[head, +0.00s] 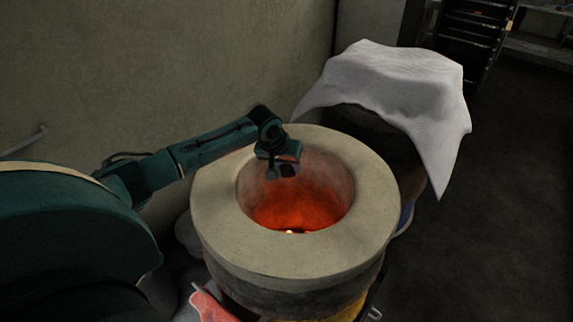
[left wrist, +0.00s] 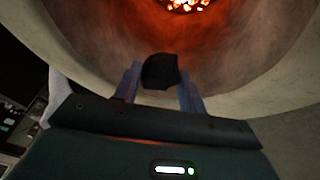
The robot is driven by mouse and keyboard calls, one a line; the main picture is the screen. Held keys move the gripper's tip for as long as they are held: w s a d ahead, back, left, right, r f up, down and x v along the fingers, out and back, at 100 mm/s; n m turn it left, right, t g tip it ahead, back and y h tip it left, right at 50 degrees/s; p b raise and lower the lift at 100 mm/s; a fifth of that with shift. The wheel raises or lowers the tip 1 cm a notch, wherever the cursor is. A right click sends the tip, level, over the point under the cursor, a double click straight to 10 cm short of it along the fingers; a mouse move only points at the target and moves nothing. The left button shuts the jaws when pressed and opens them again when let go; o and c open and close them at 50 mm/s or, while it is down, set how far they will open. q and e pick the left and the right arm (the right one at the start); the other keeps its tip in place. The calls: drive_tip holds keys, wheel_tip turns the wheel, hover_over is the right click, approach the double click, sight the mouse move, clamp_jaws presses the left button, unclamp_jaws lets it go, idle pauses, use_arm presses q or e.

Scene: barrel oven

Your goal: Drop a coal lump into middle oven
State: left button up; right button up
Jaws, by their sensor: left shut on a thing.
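The middle oven (head: 245,248) is a round barrel with a thick pale rim and an open top, glowing red inside. My left gripper (head: 284,171) is over the far left part of its mouth. In the left wrist view my left gripper (left wrist: 160,80) is shut on a dark coal lump (left wrist: 160,71), held between its two fingertips. The oven's inner wall (left wrist: 225,55) lies beyond the lump, with bright embers (left wrist: 187,4) at the bottom. The lump shows only as a dark spot in the head view. My right gripper is not in view.
A second barrel draped with a white cloth (head: 395,85) stands right behind the oven. A plain wall (head: 170,60) runs along the back left. A red object (head: 212,306) lies at the oven's front left foot. Dark floor (head: 500,230) on the right is clear.

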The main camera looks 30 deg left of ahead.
use_arm(q)
drive_tip(key=o, duration=1.1)
drive_tip(key=shift+o, duration=0.2)
drive_tip(key=shift+r, duration=0.1)
drive_tip(key=v, duration=1.3)
drive_tip(key=shift+s, duration=0.1)
